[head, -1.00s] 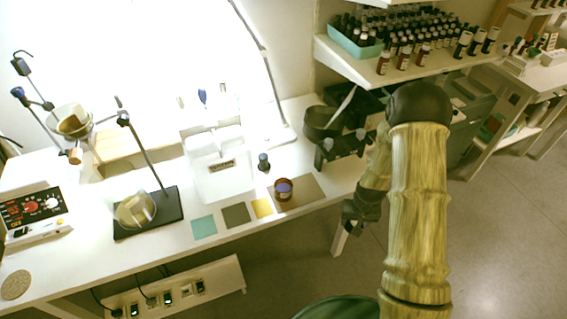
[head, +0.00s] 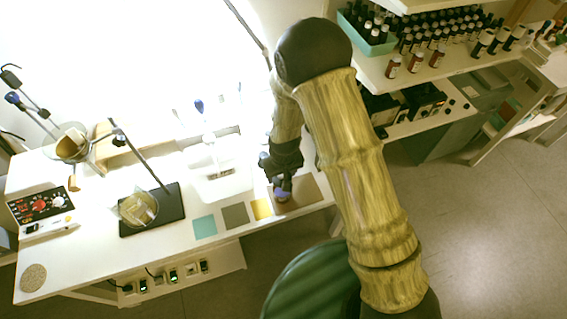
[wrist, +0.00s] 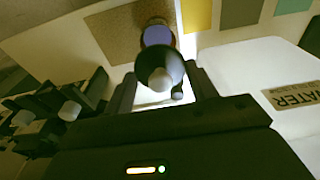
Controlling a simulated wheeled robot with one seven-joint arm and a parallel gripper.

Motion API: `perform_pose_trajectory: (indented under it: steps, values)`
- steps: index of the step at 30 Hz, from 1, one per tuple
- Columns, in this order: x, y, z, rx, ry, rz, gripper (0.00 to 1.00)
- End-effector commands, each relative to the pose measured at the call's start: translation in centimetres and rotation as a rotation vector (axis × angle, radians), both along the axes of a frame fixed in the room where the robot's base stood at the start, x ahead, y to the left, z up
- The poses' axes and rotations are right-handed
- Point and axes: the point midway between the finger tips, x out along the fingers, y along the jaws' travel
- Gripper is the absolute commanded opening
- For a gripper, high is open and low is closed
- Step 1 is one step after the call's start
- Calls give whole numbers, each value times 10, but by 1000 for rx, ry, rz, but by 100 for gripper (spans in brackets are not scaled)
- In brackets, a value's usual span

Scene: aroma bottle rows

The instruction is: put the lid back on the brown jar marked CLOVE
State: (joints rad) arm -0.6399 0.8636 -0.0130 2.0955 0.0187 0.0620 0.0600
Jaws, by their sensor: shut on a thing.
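The jar (head: 282,198) stands upright on the brown mat (head: 306,192) near the bench's front edge. Its purple top shows in the wrist view (wrist: 157,34); no lettering on it is readable. My gripper (head: 281,182) is right over or beside the jar, pointing down. In the wrist view my gripper (wrist: 163,78) is shut on a dark round lid (wrist: 165,60) with a pale knob. The lid overlaps the near part of the jar in that view. I cannot tell whether the lid touches the jar's rim. In the head view my fingers mostly hide the lid.
A white container (head: 220,182) marked WATER in the wrist view (wrist: 285,95) stands left of the jar. Teal (head: 204,226), grey (head: 236,215) and yellow (head: 261,208) squares lie along the front edge.

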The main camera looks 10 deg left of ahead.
Motion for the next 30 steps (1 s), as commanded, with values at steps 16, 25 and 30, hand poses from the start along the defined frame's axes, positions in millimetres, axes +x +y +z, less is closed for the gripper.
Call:
perform_pose_trajectory:
  steps: [16, 25, 30]
  values:
    - [1, -3, -17, -1, 1, -6, 35]
    - [1, -2, -41, -1, 1, -6, 35]
    - [2, -2, -55, 0, 0, -6, 35]
